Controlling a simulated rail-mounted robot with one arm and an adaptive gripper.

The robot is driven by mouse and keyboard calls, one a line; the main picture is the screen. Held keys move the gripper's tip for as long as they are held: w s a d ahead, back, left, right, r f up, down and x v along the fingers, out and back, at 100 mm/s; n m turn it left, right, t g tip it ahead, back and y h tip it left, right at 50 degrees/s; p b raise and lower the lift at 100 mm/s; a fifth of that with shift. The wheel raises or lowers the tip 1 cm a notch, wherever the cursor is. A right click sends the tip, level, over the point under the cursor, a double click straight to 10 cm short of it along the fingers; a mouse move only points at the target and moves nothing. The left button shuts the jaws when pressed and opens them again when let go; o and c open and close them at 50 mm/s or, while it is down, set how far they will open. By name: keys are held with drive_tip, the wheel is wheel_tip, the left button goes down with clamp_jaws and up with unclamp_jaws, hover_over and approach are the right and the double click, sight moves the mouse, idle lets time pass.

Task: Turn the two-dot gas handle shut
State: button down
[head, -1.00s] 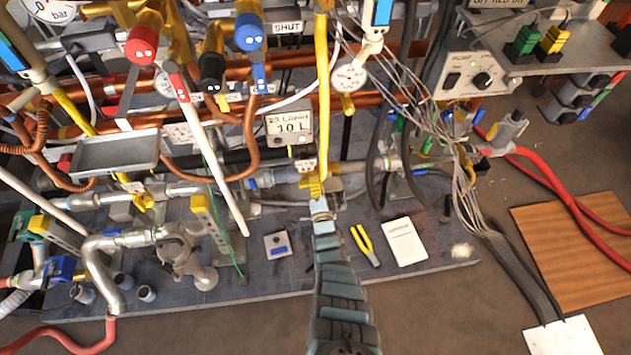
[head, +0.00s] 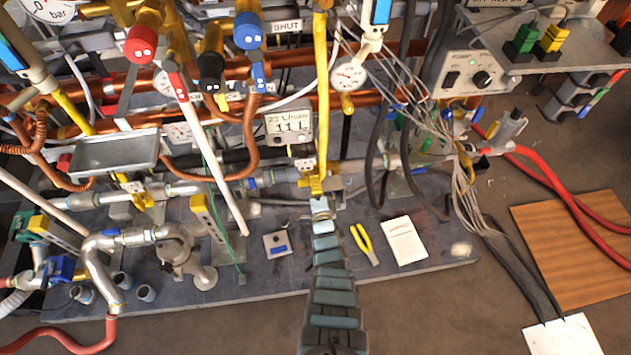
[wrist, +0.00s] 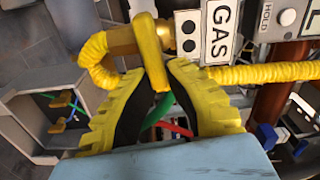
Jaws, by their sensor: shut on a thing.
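The yellow gas handle (wrist: 150,45) is a flat lever on a brass valve body, beside a plate with two black dots (wrist: 188,35) and a GAS label (wrist: 221,30). In the wrist view the lever points down into my gripper (wrist: 158,78), crosswise to the yellow gas hose (wrist: 265,74). My gripper's yellow, black-lined fingers are closed around the lever's free end. In the head view my gripper (head: 319,196) is at the valve, at the foot of the yellow vertical pipe (head: 322,110); the lever is hard to make out there.
Grey cables (head: 462,185) hang at the right. Yellow-handled pliers (head: 364,243) and a white card (head: 406,240) lie on the board. Red-tagged (head: 178,84) and blue-tagged (head: 258,76) handles are at upper left.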

drive_tip(key=c, duration=1.1)
unclamp_jaws()
drive_tip(key=shift+o, duration=0.2)
drive_tip(key=shift+w+r, duration=0.1)
drive_tip(key=shift+r, duration=0.05)
